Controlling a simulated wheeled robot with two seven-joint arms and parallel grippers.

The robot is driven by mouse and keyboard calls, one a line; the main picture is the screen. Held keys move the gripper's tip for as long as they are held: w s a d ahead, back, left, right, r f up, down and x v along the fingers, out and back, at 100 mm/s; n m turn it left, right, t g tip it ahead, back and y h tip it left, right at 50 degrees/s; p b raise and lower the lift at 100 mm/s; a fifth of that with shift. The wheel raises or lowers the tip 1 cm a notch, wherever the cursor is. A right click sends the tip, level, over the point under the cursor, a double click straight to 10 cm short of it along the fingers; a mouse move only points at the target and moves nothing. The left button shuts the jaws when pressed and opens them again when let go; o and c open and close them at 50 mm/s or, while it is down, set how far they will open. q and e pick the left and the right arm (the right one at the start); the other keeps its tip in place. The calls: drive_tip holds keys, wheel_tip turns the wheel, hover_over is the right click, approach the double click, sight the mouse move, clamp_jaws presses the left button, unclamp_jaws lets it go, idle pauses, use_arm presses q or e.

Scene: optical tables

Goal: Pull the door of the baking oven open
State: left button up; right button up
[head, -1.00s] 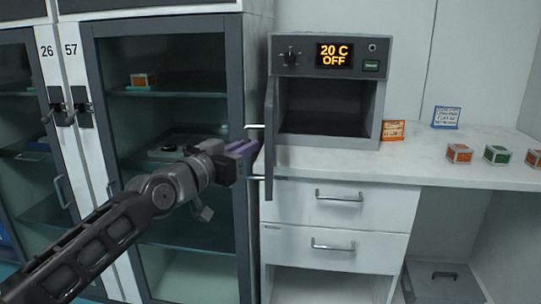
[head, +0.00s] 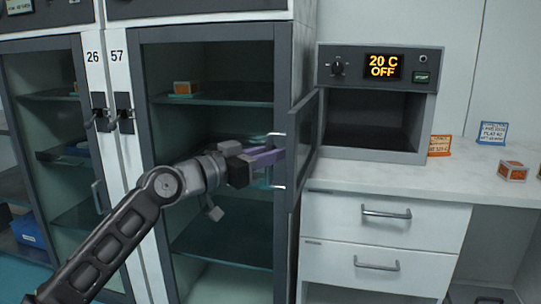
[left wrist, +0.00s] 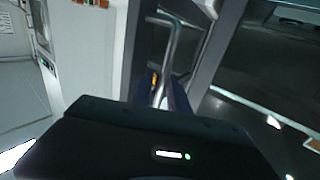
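The baking oven (head: 375,154) stands on the white counter. Its display reads 20 C OFF, and its cavity is uncovered. Its dark door (head: 304,145) is swung out to the left, past a right angle to the front. The door's metal handle (head: 277,178) is on the door's left side. My left gripper (head: 268,157), with purple fingers, is at the handle. In the left wrist view the handle (left wrist: 172,45) runs down between the close-set fingers (left wrist: 174,96), which appear shut on it; the contact is partly hidden. My right gripper is not in view.
A glass-fronted cabinet (head: 140,85) stands left of the door, close behind my gripper. White drawers (head: 385,228) are below the oven. Small signs (head: 491,133) and an orange box (head: 512,171) sit on the counter at right.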

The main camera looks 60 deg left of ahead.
use_arm(q)
drive_tip(key=shift+o, duration=1)
drive_tip(key=shift+f, duration=0.1)
drive_tip(key=shift+s, duration=0.1)
drive_tip(key=s+d, duration=0.1)
drive_tip(key=s, duration=0.6)
drive_tip(key=shift+s, duration=0.3)
